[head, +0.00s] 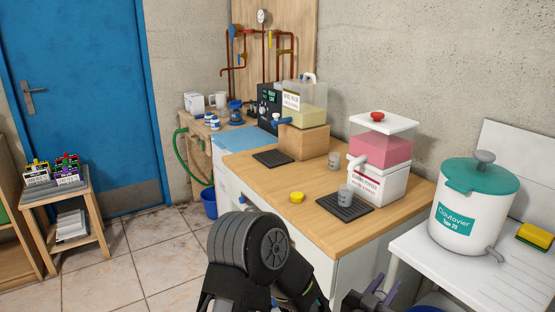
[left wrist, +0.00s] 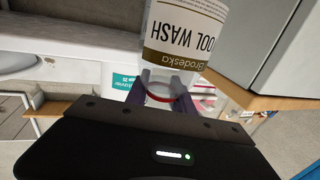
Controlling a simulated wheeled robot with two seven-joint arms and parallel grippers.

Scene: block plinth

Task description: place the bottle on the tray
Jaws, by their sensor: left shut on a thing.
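In the left wrist view my left gripper (left wrist: 163,88) is shut on a white bottle (left wrist: 185,35). Its label reads "OOL WASH" and "Brodeska", upside down in that picture. The fingers sit at its narrow end, by a red ring. In the head view only purple finger parts of this gripper (head: 376,297) show at the bottom edge; the bottle does not show there. I cannot tell which surface is the tray: two dark ribbed slabs lie on the wooden counter, one at the back (head: 273,158), one in front (head: 338,208) with a grey cup on it. My right gripper is out of view.
The counter (head: 260,180) also holds a pink dispenser (head: 380,150), a yellow dispenser (head: 305,108), another grey cup and a yellow round piece (head: 297,197). A teal-lidded white pot (head: 470,215) stands at right. A stool (head: 62,203) with small boxes stands at left.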

